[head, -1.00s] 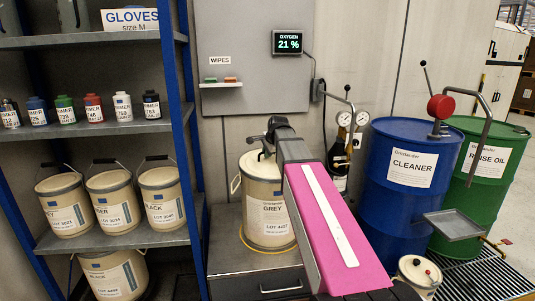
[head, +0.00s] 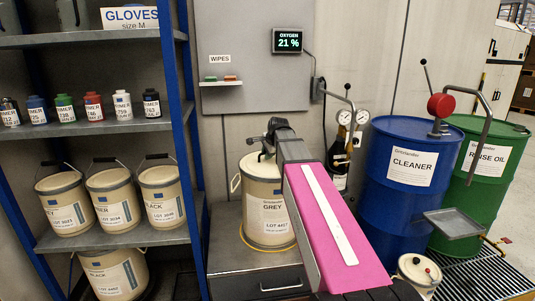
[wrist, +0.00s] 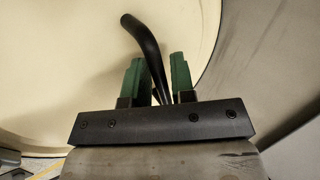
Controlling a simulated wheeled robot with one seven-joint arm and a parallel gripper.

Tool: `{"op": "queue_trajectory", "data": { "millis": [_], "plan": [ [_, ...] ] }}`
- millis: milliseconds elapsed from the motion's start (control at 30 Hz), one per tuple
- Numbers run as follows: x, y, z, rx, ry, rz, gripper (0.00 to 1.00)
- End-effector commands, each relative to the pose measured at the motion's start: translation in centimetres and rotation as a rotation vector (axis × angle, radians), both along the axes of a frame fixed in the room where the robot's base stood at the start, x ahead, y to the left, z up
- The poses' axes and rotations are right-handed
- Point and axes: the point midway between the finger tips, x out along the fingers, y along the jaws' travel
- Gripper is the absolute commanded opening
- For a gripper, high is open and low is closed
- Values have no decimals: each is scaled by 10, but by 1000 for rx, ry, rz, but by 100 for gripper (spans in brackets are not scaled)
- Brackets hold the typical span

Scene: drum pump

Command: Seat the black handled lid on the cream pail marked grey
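The cream pail marked GREY (head: 268,215) stands upright on the grey cabinet in the head view. My gripper (head: 264,150) is over its top, partly hidden by my wrist. In the wrist view, a bent black handle (wrist: 146,45) rises between the green fingertips of my gripper (wrist: 160,78). I cannot tell whether the lid is flush on the pail.
A shelf (head: 120,240) with cream pails and small bottles stands at the left. A blue CLEANER drum (head: 400,205) and a green RINSE OIL drum (head: 485,170) stand at the right. A gauge assembly (head: 345,118) is behind my arm. The cabinet top has bare room around the pail.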

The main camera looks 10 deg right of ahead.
Motion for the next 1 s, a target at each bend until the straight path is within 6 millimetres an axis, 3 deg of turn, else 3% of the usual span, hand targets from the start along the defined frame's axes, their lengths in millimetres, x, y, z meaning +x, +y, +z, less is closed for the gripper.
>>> {"op": "queue_trajectory", "data": {
  "millis": [267,1000],
  "plan": [
    [-1,0,1,0,1,0,23],
    [-25,-9,43,0,0,0,23]
  ]
}}
